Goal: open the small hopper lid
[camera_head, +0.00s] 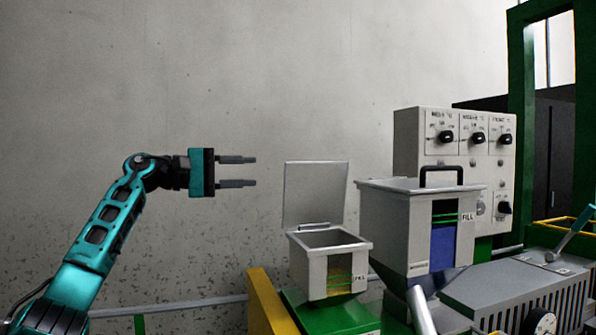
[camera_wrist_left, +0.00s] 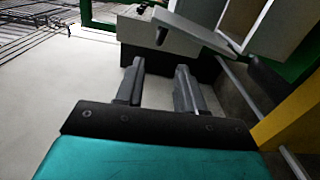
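The small hopper (camera_head: 328,270) is a light grey box with a window marked FILL, on a green base right of centre in the head view. Its lid (camera_head: 316,195) stands upright at the back, so the hopper's top is open. My left gripper (camera_head: 256,171) is open and empty. It is left of the raised lid, apart from it, with its fingers pointing right. In the left wrist view the gripper's two fingers (camera_wrist_left: 160,70) are apart with nothing between them. My right gripper is not in view.
A larger hopper (camera_head: 400,225) with a black handle stands right of the small one. Behind it is a control panel (camera_head: 440,150) with black knobs. A yellow beam (camera_head: 270,300) is at the small hopper's left. The space before the grey wall is free.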

